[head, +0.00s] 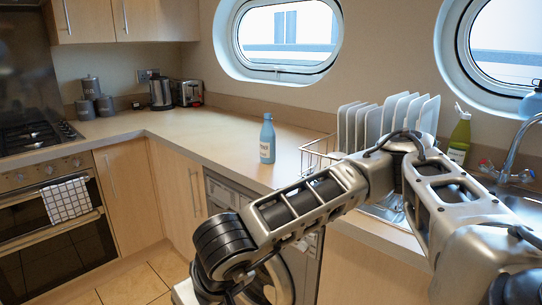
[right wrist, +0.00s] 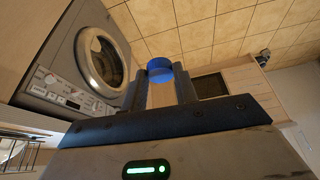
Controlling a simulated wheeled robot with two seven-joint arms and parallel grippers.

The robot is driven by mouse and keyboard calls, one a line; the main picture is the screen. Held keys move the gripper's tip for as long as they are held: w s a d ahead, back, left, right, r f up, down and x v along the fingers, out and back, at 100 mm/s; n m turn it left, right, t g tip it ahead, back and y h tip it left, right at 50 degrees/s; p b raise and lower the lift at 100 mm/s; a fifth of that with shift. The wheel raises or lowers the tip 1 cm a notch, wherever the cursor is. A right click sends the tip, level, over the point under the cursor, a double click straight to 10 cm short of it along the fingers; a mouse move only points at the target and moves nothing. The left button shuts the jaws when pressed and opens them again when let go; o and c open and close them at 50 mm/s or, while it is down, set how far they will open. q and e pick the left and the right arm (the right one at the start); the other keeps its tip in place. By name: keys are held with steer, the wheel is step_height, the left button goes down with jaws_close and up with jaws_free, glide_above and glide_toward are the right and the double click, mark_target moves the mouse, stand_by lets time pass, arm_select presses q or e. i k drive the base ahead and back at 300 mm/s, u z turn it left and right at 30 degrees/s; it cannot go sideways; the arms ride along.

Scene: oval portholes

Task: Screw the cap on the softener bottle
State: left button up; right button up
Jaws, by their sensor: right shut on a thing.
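The softener bottle, a light blue bottle with a pale label (head: 267,142), stands upright on the counter between the kettle and the dish rack. Its top is too small to make out in detail. My right gripper (right wrist: 163,84) is shut on a round blue cap (right wrist: 160,67), held between the fingertips in the right wrist view. In the head view my right arm crosses in front of the counter, and its gripper is not clearly seen there. The gripper is away from the bottle, in front of the counter. My left gripper is in neither view.
A dish rack with white plates (head: 386,122) stands right of the bottle. A green bottle (head: 460,139) stands near the sink tap (head: 513,140). A kettle (head: 161,93) and toaster (head: 187,93) are at the back. The counter (head: 215,138) left of the bottle is clear. A washing machine (right wrist: 78,62) shows in the wrist view.

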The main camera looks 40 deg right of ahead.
mark_target(268, 133)
steer(key=z, duration=1.35)
steer(key=i, duration=0.35)
